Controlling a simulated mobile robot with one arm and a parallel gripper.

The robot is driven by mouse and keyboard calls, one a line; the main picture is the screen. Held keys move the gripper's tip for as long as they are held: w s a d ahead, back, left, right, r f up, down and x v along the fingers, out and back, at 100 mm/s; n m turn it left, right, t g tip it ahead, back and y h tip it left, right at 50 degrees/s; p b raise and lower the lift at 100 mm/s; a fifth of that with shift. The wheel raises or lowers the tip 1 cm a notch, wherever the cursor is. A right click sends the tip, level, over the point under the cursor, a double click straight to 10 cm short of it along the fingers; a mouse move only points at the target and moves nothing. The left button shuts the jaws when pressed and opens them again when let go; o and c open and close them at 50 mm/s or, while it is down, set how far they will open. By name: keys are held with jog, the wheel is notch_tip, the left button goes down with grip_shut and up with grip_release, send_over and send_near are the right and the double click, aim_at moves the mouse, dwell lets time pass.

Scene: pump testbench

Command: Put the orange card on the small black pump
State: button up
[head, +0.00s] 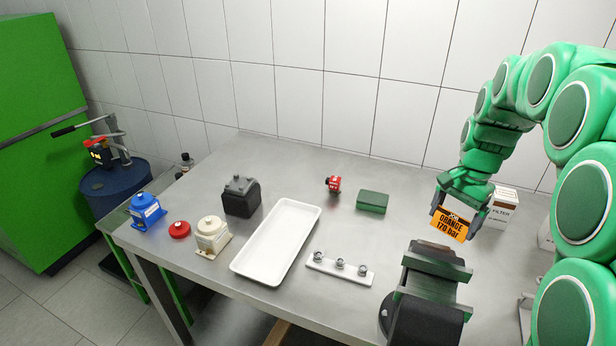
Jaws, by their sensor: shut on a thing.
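The orange card (449,226) is held up at the right of the head view, with "ORANGE 170 bar" printed in black on its face. My gripper (461,212) is shut on the card and holds it above the right part of the table. My gripper is far to the right of this pump. The card hides part of the table behind it.
A white tray (238,264), a blue pump (146,212), a cream pump (212,236), a red disc (179,230), a red part (333,184), a green block (372,202) and a fitting rail (340,269) stand around. A black-and-green fixture (436,258) and a filter box (504,207) are at right.

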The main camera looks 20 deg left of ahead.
jog(key=w+a+r+m, duration=0.1)
jog(key=a+r+m, duration=0.25)
jog(key=a, duration=0.95)
jog(key=s+a+r+m, duration=0.2)
jog(key=s+a+m, duration=0.15)
jog(key=a, duration=0.75)
jog(key=s+a+r+m+t, duration=0.1)
jog(key=s+a+r+m, duration=0.2)
jog(key=a, duration=0.7)
jog(key=s+a+r+m, duration=0.25)
jog(key=s+a, duration=0.25)
jog(key=a, duration=0.6)
send_over(243, 188)
jog(key=shift+y, duration=0.3)
jog(key=shift+s+d+f, duration=0.1)
jog(key=shift+d+f, duration=0.05)
jog(key=shift+f, duration=1.5)
jog(key=shift+s+d+f, duration=0.1)
jog(key=shift+d+f, duration=0.05)
jog(key=shift+f, duration=1.55)
jog(key=shift+s+d+f, duration=0.1)
jog(key=shift+d+f, duration=0.05)
jog(key=shift+f, duration=1.5)
jog(key=shift+w+a+f, duration=0.1)
jog(key=shift+w+a+f, duration=0.1)
jog(key=shift+w+f, duration=0.05)
jog(key=shift+f, duration=1.65)
jog(key=shift+f, duration=0.1)
